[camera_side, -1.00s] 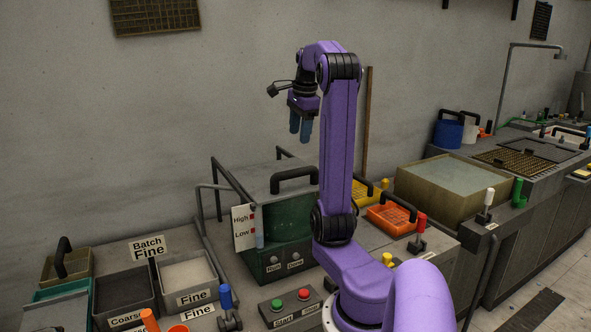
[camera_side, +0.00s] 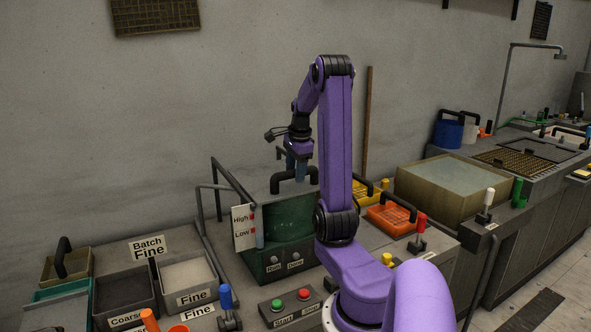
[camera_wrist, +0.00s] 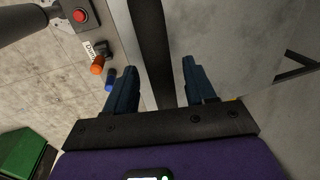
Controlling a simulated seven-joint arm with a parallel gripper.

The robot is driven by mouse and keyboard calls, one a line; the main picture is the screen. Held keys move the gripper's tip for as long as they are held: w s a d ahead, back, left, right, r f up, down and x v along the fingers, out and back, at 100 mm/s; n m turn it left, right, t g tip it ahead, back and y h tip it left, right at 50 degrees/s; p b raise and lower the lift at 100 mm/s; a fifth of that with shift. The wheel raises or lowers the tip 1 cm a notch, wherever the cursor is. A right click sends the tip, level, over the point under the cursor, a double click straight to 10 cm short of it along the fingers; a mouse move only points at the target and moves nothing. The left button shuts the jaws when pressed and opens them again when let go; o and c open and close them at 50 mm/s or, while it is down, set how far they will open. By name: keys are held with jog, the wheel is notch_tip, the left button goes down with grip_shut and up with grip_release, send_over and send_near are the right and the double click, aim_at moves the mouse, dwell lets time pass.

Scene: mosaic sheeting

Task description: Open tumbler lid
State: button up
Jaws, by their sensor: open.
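The tumbler (camera_side: 288,219) is a green box with a grey lid (camera_side: 256,180) that looks closed. A black arched handle (camera_side: 306,175) stands on the lid. My gripper (camera_side: 296,167) is open with its blue fingers pointing down at the handle. In the wrist view, the handle (camera_wrist: 152,45) is a black bar running between the two spread fingers of my gripper (camera_wrist: 159,68). The fingers look apart from the bar, and I cannot tell how far down beside it they reach. The grey lid (camera_wrist: 225,45) also shows there, right of the bar.
A High/Low gauge (camera_side: 244,227) and a bent pipe stand at the tumbler's left. A start/stop button box (camera_side: 291,303) sits in front. Fine and coarse media bins (camera_side: 187,279) are at left. An orange tray (camera_side: 391,219) and a large tank (camera_side: 447,187) are at right.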

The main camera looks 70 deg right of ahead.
grip_shut()
jog(key=shift+w+d, duration=0.1)
send_over(272, 170)
jog(key=shift+d, duration=0.1)
dwell(0.8)
jog(key=shift+r, duration=0.1)
grip_release()
